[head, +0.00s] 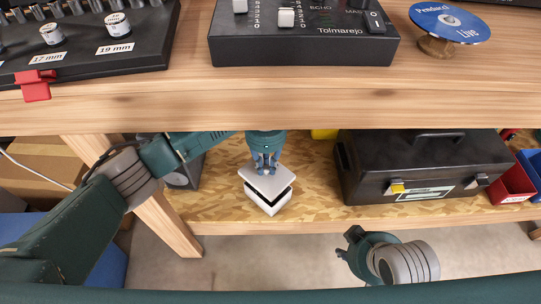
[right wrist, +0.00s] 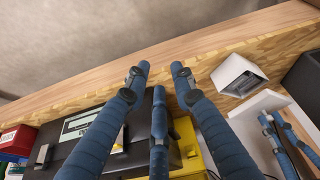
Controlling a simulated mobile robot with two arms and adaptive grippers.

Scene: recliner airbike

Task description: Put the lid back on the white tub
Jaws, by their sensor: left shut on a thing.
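The white tub (head: 268,206) stands on the lower shelf in the head view. Its light, flat lid (head: 262,182) is above it, with a dark gap showing between them. My left gripper (head: 266,168) is shut on the lid from above. The right wrist view shows the tub (right wrist: 234,72) with a dark opening, and the lid (right wrist: 258,106) apart from it, with my left gripper (right wrist: 270,124) at it. My right gripper (right wrist: 160,74) has its fingers spread with nothing between them. Its wrist shows low in the head view, in front of the shelf.
A black toolbox (head: 425,165) stands right of the tub, with a red bin (head: 512,185) beyond it. A dark box (head: 186,172) is left of the tub. The worktop edge (head: 240,112) overhangs the shelf. Bare shelf (head: 315,185) lies between tub and toolbox.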

